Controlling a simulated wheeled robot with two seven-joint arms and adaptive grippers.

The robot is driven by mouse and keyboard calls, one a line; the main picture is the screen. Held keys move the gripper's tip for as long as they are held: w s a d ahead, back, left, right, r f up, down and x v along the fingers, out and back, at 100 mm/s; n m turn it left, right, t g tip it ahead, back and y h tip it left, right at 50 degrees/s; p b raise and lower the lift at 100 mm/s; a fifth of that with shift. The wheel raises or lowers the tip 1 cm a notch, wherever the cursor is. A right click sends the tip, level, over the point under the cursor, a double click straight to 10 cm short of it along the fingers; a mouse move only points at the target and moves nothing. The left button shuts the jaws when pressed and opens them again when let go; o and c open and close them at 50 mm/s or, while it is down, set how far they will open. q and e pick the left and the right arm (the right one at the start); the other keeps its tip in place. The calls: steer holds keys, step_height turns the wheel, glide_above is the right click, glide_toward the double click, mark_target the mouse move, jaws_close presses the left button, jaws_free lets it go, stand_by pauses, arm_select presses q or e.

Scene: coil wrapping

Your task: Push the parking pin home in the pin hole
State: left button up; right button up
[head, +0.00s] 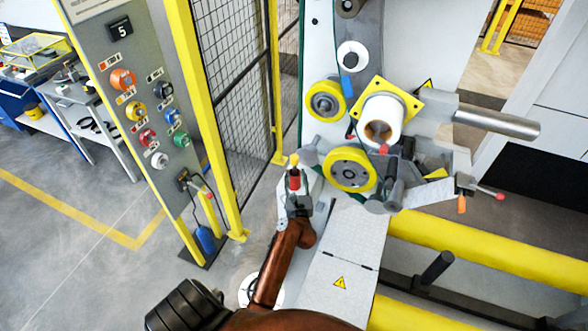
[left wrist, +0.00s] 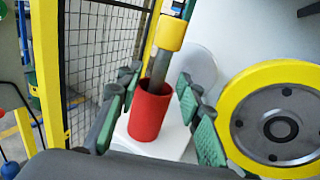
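My left gripper (head: 293,196) is at the left side of the machine, below the rollers. In the left wrist view its green-padded fingers (left wrist: 157,92) stand apart on either side of a red cylinder (left wrist: 150,115). I see small gaps between the pads and the cylinder. A grey rod (left wrist: 160,67) rises from the cylinder into a yellow collar (left wrist: 171,33). The red part (head: 294,181) and the yellow part (head: 294,160) also show in the head view. I cannot tell for certain which part is the parking pin. The pin hole cannot be made out. My right gripper is out of view.
A yellow-rimmed wheel (left wrist: 275,118) stands close on the right. In the head view, rollers, a white-wrapped coil (head: 382,120) and a red-tipped lever (head: 488,192) are farther right. A button panel (head: 140,110) and mesh fence (head: 232,90) stand left. Floor is free at the lower left.

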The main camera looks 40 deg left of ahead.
mark_target(295, 170)
arm_select(q)
steer(key=x, duration=0.4)
steer(key=shift+r, duration=0.1)
steer(key=shift+c, duration=0.4)
jaws_close()
steer(key=shift+r, duration=0.1)
